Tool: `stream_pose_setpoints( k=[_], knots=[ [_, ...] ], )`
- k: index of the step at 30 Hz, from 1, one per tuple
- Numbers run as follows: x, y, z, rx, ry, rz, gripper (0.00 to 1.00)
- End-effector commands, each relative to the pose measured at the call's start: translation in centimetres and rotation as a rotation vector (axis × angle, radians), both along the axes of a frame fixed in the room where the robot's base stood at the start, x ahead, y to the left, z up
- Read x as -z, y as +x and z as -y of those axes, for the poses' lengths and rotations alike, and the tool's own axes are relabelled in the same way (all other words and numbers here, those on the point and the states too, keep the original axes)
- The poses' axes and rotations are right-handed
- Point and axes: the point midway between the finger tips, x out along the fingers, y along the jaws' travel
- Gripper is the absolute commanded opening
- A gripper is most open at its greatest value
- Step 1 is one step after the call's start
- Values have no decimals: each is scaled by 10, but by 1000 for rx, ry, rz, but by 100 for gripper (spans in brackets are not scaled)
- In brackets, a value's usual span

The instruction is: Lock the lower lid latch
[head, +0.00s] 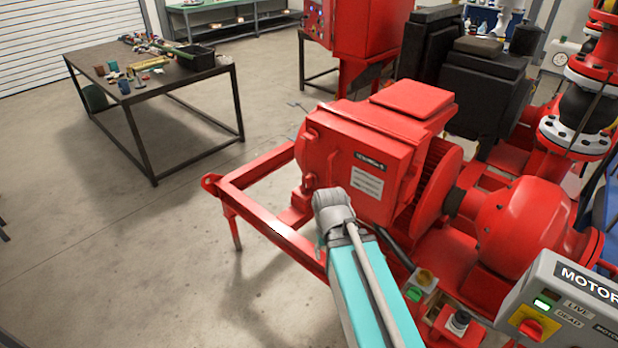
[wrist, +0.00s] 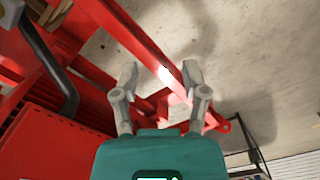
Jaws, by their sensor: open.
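The red motor's terminal box (head: 357,160) faces me in the head view, its lid shut against the box as far as I can tell. Two small red fittings stand on the lid's left edge; the lower fitting (head: 308,182) looks like the lower latch, but it is too small to tell its position. My arm's grey end overlaps the box's lower front in the head view, and the fingers are hidden there. In the wrist view my gripper (wrist: 160,76) is open and empty, its fingers apart. No latch can be made out in the wrist view.
A red skid frame (head: 256,222) runs below and left of the box; its beam (wrist: 135,42) passes beyond my fingers in the wrist view. A dark conduit (wrist: 62,82) is at left. A grey motor control box (head: 575,300) stands at right. Floor left of the skid is clear.

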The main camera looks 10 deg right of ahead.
Motion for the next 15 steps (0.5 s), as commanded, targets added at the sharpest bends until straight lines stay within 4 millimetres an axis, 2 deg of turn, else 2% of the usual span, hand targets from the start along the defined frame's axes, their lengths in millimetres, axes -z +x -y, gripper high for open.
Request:
stream_pose_setpoints(
  k=[15],
  knots=[
    [5, 5, 1, -42, -33, 5, 57]
  ],
)
